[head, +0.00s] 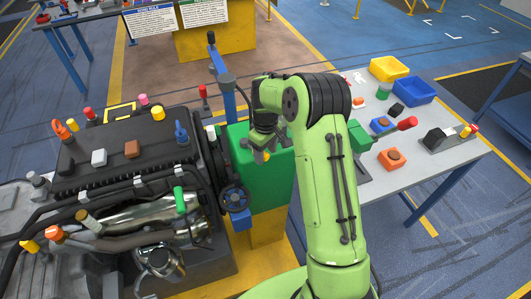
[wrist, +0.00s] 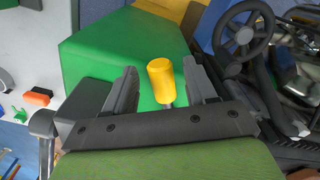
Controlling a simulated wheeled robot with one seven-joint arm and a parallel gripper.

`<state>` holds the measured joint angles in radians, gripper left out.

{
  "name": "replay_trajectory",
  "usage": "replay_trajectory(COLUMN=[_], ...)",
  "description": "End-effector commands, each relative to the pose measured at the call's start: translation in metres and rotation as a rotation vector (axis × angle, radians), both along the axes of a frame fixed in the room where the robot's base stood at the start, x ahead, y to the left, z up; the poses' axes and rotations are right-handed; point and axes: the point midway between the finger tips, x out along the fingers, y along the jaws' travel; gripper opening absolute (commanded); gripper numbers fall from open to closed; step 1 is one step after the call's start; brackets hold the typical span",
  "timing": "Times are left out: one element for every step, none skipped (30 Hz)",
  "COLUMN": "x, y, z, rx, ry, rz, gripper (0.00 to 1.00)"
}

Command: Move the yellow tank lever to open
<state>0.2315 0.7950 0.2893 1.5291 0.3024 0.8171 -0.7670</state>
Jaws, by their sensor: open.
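The yellow lever (wrist: 162,78) shows in the wrist view as a yellow handle on a short metal stem, in front of the green tank (wrist: 115,42). My gripper (wrist: 163,85) is open, with one dark finger on each side of the handle and a gap on both sides. In the head view the lever's yellow end (head: 266,156) shows just below my gripper (head: 263,145), by the upper part of the green tank (head: 262,195). My gripper and arm partly hide the lever there. I cannot tell which setting it stands at.
A black handwheel (head: 234,198) is close left of the tank, beside the dark engine (head: 120,150) with its coloured knobs. A blue post (head: 222,80) stands behind. At right, a grey table (head: 440,150) carries a yellow bin (head: 389,69), a blue bin (head: 415,90) and switch boxes.

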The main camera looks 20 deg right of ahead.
Motion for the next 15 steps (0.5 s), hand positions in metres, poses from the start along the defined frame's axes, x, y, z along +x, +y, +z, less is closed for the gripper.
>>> replay_trajectory(x=[-0.0001, -0.0001, 0.0000, 0.0001, 0.0001, 0.0002, 0.0002, 0.0002, 0.0002, 0.0002, 0.0002, 0.0002, 0.0002, 0.0002, 0.0002], y=[0.0001, 0.0001, 0.0002, 0.0003, 0.0002, 0.0002, 0.0002, 0.0001, 0.0001, 0.0002, 0.0002, 0.0001, 0.0002, 0.0001, 0.0001], z=[-0.0047, -0.0067, -0.0086, -0.0094, -0.0098, -0.0099, -0.0098, -0.0097, -0.0096, -0.0095, -0.0095, -0.0094, -0.0094, -0.0093, -0.0093], rx=[0.000, 0.000, 0.000, 0.000, 0.000, 0.000, 0.000, 0.000, 0.000, 0.000, 0.000, 0.000, 0.000, 0.000, 0.000], ry=[0.000, 0.000, 0.000, -0.001, -0.001, -0.001, -0.002, -0.002, -0.001, -0.001, -0.001, -0.001, -0.001, -0.001, -0.001], rz=[0.000, 0.000, 0.000, 0.000, 0.000, 0.000, 0.000, 0.000, 0.000, 0.000, 0.000, 0.000, 0.000, 0.000, 0.000], gripper=[0.56, 0.56, 0.56, 0.56, 0.56, 0.56, 0.56, 0.56, 0.56, 0.56, 0.53, 0.47, 0.42, 0.38, 0.31])
